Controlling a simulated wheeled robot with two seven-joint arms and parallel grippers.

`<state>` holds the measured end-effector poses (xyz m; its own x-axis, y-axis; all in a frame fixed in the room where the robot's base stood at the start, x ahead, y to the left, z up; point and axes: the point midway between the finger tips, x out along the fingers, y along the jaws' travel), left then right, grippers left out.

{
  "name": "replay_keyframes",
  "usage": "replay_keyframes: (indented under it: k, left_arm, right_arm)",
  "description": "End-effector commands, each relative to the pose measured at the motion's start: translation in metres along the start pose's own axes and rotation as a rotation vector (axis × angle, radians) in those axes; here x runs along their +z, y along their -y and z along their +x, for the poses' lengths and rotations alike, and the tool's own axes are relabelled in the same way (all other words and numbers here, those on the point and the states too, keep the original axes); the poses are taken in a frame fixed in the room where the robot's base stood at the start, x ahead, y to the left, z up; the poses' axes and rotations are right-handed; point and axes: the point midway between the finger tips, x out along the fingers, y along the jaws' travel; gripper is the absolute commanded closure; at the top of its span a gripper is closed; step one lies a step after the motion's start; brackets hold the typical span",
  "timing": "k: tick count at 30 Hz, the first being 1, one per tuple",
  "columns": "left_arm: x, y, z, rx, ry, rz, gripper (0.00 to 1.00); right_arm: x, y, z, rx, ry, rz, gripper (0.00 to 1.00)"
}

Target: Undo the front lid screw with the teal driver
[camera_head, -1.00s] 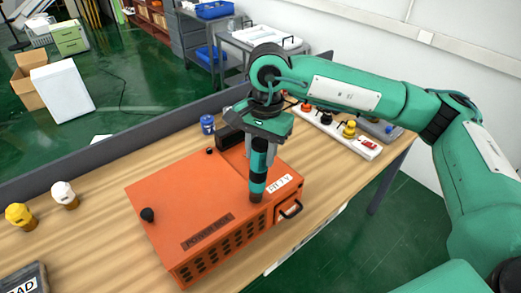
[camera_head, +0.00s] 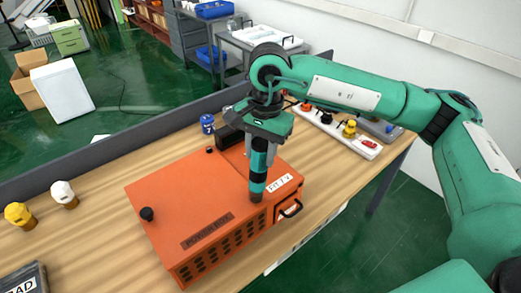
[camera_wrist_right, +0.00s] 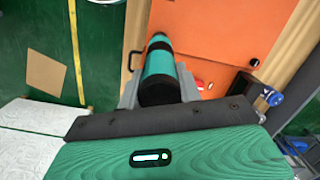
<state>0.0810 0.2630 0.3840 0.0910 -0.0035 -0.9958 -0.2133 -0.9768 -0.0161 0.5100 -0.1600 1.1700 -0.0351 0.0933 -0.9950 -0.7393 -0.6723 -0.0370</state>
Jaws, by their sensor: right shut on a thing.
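The orange power box (camera_head: 190,205) sits on the wooden table, its lid facing up. My right gripper (camera_head: 264,133) is above the box's right part, shut on the teal and black driver (camera_head: 258,180). The driver stands upright, its lower end at the lid near the front right edge; the screw under it is hidden. In the right wrist view, the driver (camera_wrist_right: 160,65) points away from the gripper toward the orange box (camera_wrist_right: 215,25). A black knob (camera_head: 147,214) is at the lid's left corner, and a small dark one (camera_head: 209,150) at the back. My left gripper is not in view.
A white strip with colored buttons (camera_head: 340,132) lies behind my right arm. Yellow (camera_head: 19,215) and white (camera_head: 64,194) capped items stand at left, where the table is mostly clear. A grey barrier (camera_head: 110,147) lines the back edge.

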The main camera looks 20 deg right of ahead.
Motion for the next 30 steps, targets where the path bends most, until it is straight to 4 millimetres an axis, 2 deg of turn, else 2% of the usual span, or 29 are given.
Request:
replay_keyframes:
  k: [30]
  left_arm:
    - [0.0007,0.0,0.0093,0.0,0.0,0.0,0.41]
  right_arm:
    - [0.0,0.0003,-0.0008,-0.002,0.0,0.0,0.92]
